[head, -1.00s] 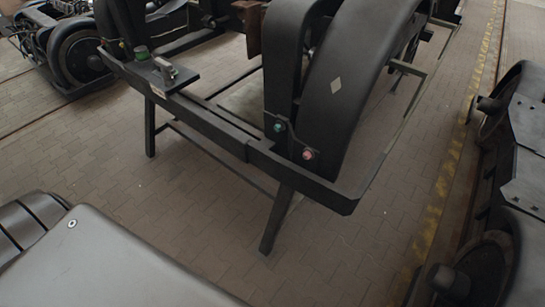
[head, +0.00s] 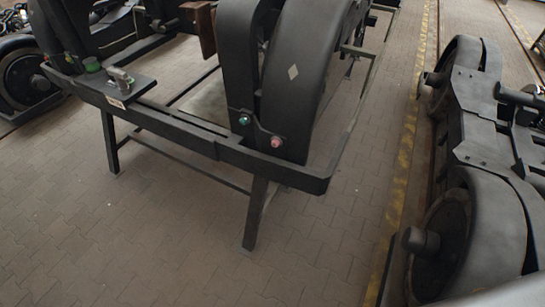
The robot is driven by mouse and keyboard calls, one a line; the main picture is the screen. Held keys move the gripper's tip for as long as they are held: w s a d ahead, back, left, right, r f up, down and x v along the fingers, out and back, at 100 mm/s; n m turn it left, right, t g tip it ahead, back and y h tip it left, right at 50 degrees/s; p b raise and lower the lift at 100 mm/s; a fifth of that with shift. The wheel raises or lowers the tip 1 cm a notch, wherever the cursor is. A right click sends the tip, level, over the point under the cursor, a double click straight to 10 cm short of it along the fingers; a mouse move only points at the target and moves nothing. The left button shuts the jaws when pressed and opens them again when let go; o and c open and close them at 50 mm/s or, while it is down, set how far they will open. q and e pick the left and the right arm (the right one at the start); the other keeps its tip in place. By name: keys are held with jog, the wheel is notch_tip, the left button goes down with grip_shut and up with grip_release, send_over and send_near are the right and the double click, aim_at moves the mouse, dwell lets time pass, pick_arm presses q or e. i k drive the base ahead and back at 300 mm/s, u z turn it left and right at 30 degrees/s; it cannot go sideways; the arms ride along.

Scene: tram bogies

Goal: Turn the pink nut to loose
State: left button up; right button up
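The pink nut (head: 276,142) is small and sits at the front of a dark bogie frame (head: 188,132), at the foot of a large black curved cover (head: 307,75). A green nut (head: 244,120) sits a little to its left on the same bracket. The pink nut is in plain sight, but its thread and how tight it is cannot be made out. Neither of my grippers shows in the head view.
A small shelf (head: 131,90) with a grey metal piece (head: 120,77) is on the frame's left end. Another bogie (head: 484,146) stands at the right, past a yellow floor line (head: 405,150). The paved floor (head: 120,235) in front is clear.

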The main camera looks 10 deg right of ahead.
aim_at(276, 141)
jog(key=k, duration=1)
jog(key=z, duration=1.3)
jog(key=i, duration=0.5)
jog(key=u, duration=0.05)
